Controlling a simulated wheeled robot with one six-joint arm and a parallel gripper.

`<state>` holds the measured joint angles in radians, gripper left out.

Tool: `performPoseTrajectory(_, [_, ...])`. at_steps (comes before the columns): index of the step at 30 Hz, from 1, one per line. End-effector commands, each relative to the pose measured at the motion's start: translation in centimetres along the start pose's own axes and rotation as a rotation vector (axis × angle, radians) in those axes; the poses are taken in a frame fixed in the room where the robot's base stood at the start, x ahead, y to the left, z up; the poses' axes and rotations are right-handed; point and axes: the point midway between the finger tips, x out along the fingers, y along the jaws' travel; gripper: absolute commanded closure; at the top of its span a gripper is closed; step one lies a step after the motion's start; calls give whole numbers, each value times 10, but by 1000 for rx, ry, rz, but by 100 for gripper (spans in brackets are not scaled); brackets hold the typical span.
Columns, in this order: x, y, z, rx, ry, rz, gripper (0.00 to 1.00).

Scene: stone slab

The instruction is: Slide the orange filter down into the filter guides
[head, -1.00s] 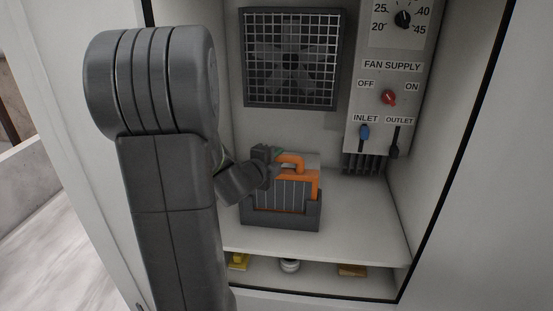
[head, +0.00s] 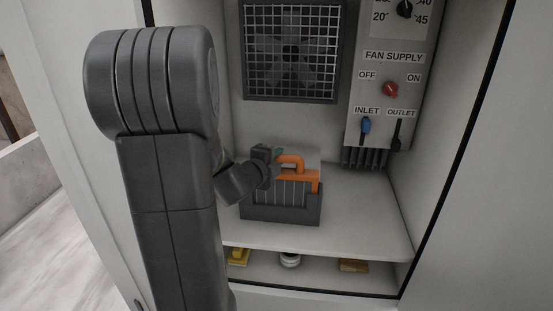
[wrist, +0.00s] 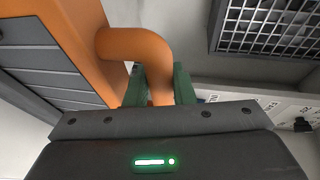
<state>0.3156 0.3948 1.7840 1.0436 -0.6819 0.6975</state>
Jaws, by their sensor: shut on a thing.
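The orange filter (head: 313,178) stands upright in the dark filter guides (head: 281,213) on the cabinet shelf, its lower part hidden behind the front wall. Its frame still shows above the guides at the right. My gripper (head: 276,157) is shut on the filter's orange handle at the top left. In the wrist view the green fingers (wrist: 160,85) close around the curved handle (wrist: 137,47), with the filter's orange frame and grey pleats (wrist: 38,62) at the left. My wrist hides the filter's upper left part in the head view.
A fan grille (head: 290,52) is on the back wall. A panel with a red fan switch (head: 390,89), a blue inlet lever (head: 366,125) and a dark outlet lever (head: 397,128) is at the right. A lower shelf holds a yellow thing (head: 239,257), a white round thing (head: 290,260) and a wooden block (head: 353,265).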

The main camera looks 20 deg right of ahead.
Motion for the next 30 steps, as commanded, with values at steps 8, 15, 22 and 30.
performPoseTrajectory(8, [1, 5, 0, 0, 0, -2, 70])
performPoseTrajectory(15, [1, 5, 0, 0, 0, -1, 52])
performPoseTrajectory(22, [-4, 5, 1, 1, -1, 0, 52])
performPoseTrajectory(30, [-50, 4, 1, 1, -3, -2, 52])
